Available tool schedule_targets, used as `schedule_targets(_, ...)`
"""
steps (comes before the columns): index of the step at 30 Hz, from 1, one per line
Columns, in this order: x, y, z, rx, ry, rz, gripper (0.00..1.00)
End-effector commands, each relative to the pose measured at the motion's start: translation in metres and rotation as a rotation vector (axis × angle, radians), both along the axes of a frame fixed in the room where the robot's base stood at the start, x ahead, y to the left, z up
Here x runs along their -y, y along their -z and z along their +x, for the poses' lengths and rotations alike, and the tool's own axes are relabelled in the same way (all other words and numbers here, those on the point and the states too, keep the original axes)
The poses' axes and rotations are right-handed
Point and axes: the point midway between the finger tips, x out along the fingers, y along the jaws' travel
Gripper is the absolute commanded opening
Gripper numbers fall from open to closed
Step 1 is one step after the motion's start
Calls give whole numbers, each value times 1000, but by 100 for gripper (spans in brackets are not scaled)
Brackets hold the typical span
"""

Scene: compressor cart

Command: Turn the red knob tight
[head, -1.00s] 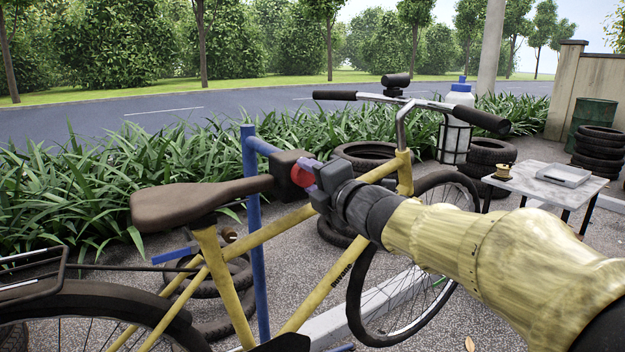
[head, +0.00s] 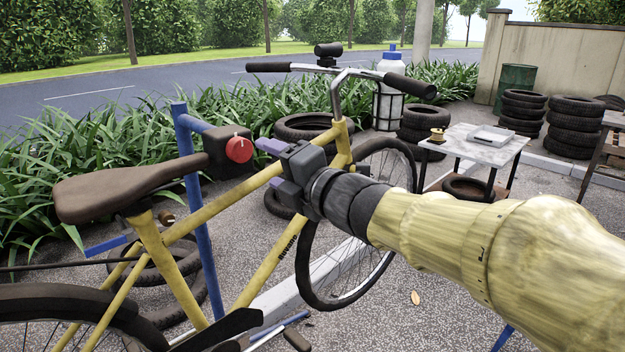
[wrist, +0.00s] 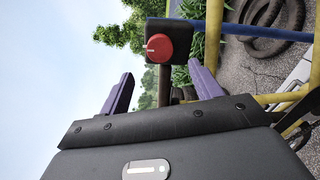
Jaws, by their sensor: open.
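The red knob (head: 239,149) is round with a white mark line on its face. It sits on a dark box (head: 217,158) fixed to a blue stand post (head: 197,205) behind the yellow bicycle frame. In the head view the line points upward. In the wrist view the knob (wrist: 168,41) lies ahead, beyond the fingertips, its line pointing left. My gripper (head: 273,162) is open and empty, to the right of the knob in the head view and apart from it. Its two purple fingers (wrist: 160,82) are spread wide in the wrist view.
The bicycle's brown saddle (head: 135,182) is left of the knob, and its yellow frame (head: 265,270) runs just below. Handlebars (head: 340,73) rise behind my gripper. A small table (head: 476,150) and stacked tyres (head: 574,127) stand to the right.

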Motion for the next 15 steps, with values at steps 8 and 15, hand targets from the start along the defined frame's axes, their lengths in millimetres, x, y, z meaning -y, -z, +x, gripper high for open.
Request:
schedule_targets(8, 44, -2, -36, 1, 4, 1, 64)
schedule_targets(15, 66, 0, -56, -1, 2, 0, 64)
